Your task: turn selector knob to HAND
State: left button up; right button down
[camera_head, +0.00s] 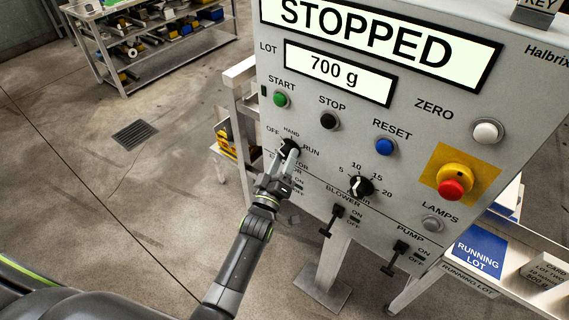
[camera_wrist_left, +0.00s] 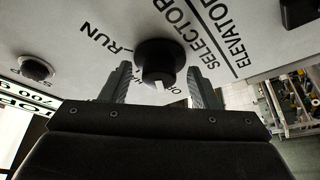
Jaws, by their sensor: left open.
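The black selector knob (camera_head: 289,146) sits on the grey control panel (camera_head: 330,150), below the START button, with OFF, HAND and RUN labels around it. My left gripper (camera_head: 284,160) is at the knob and partly covers it. In the left wrist view the knob (camera_wrist_left: 160,60) stands between the two open fingers, with gaps showing on both sides. Its white mark points toward the bottom of that view, close to a partly hidden OFF label. My right gripper is not in view.
Green START (camera_head: 281,99), black STOP (camera_head: 329,120) and blue RESET (camera_head: 385,144) buttons are above. A numbered dial (camera_head: 361,187) and the blower switch (camera_head: 333,219) are to the right. A red stop button (camera_head: 451,189) is farther right. The display (camera_head: 375,40) reads STOPPED.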

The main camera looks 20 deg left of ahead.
pick_arm(q)
jog(key=shift+w+r, duration=0.1)
jog(key=shift+w, duration=0.15)
jog(key=c, duration=1)
jog(key=shift+o, duration=0.2)
jog(key=shift+m, duration=0.5)
jog(key=m+h, duration=0.1)
jog(key=m, duration=0.1)
jog(key=m+h, duration=0.1)
jog(key=m, duration=0.2)
jog(key=m+h, duration=0.2)
jog(key=shift+w+a+f+m+t+b, duration=0.1)
jog(key=shift+a+f+m+t+b, duration=0.1)
jog(key=shift+a+m+t+b, duration=0.15)
jog(key=m+g+h, duration=0.1)
jog(key=m+h, duration=0.1)
jog(key=m, duration=0.2)
jog(key=m+h, duration=0.2)
jog(key=m, duration=0.2)
jog(key=shift+g, duration=0.35)
jog(key=shift+a+m, duration=0.1)
jog(key=shift+m, duration=0.15)
